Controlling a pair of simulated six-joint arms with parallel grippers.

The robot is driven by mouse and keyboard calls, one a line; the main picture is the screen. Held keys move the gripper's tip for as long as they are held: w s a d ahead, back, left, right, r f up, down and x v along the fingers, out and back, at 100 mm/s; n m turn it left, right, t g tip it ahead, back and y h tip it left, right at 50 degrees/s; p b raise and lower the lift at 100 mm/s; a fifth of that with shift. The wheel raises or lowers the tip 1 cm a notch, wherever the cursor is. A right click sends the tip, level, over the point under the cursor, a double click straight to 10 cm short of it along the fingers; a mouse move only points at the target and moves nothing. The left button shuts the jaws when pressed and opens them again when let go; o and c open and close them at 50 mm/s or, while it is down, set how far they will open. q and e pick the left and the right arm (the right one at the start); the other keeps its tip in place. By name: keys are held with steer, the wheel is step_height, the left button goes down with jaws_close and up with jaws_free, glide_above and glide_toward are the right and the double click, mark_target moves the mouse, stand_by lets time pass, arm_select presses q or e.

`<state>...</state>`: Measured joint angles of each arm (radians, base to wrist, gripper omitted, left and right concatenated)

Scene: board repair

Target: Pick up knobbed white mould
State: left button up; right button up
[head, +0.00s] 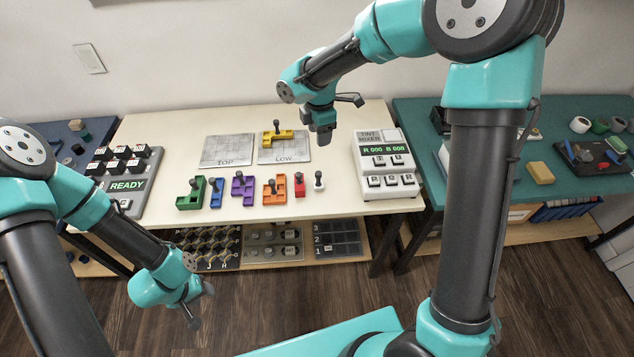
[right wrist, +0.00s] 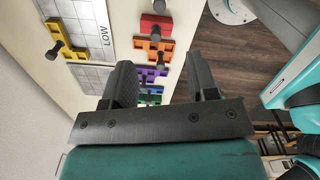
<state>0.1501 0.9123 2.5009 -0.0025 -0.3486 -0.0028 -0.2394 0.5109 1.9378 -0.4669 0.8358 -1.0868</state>
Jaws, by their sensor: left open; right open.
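The knobbed white mould (head: 318,185) is a small white block with a knob on top. It stands on the cream table near its front edge, at the right end of a row of coloured knobbed moulds. My right gripper (head: 323,132) is above the table, behind the white mould and apart from it. In the right wrist view its two fingers (right wrist: 161,75) are apart with nothing held between them. The white mould is not clearly seen in that view. My left gripper (head: 197,308) hangs low in front of the table, open and empty.
The red mould (head: 299,188) stands close left of the white one, then orange (head: 270,194), purple, blue and green. A yellow mould (head: 272,139) lies on the LOW panel (head: 296,153). The tint mixer (head: 389,184) stands to the right, with bare table between.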

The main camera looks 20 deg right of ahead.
glide_toward(318, 173)
step_height(318, 173, down, 5)
steer(key=shift+d+f, duration=0.15)
stand_by(0.4)
steer(key=shift+w+f, duration=0.1)
steer(key=shift+f, duration=2.5)
steer(key=shift+c, duration=0.2)
jaws_close()
steer(key=shift+r, duration=0.1)
